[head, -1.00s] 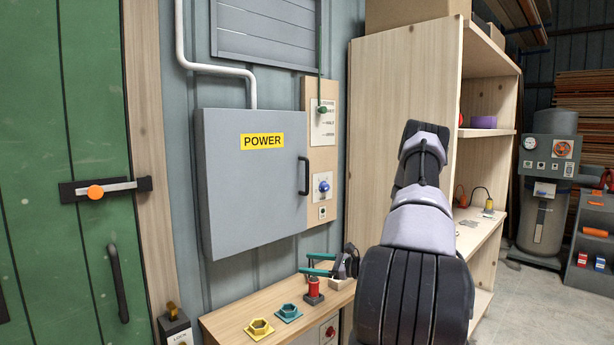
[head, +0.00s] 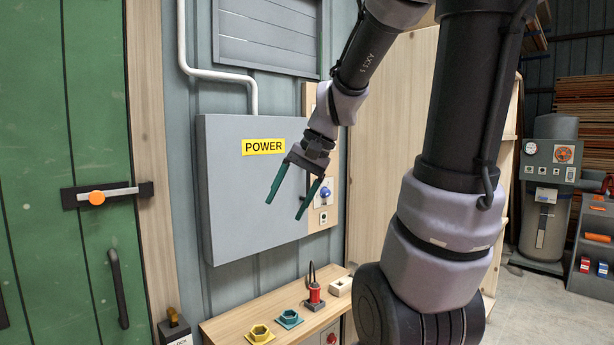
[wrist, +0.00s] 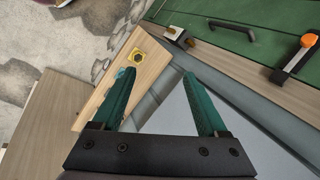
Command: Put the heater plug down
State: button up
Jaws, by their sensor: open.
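A red plug-like piece (head: 314,292) with dark upright parts stands on a dark base on the wooden bench; it appears to be the heater plug, though no label shows. My gripper (head: 284,210) is open and empty, its two green fingers pointing down in front of the grey POWER cabinet, well above the bench and apart from the red piece. In the wrist view my gripper (wrist: 159,73) has its fingers spread with nothing between them. The red piece cannot be made out there.
The bench (head: 237,323) also holds a yellow hexagonal socket (head: 260,334), a teal one (head: 289,318) and a pale block (head: 340,286). The POWER cabinet (head: 240,190) is close behind my gripper. A green door (head: 75,250) stands at left.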

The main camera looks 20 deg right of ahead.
jog(key=s+d+r+n+t+h, duration=0.1)
jog(key=s+r+n+t+h, duration=0.1)
jog(key=s+r+t, duration=0.2)
jog(key=s+r, duration=0.2)
jog(key=s, duration=0.1)
jog(key=shift+d+r, duration=0.15)
jog(key=shift+d, duration=0.05)
dwell(1.0)
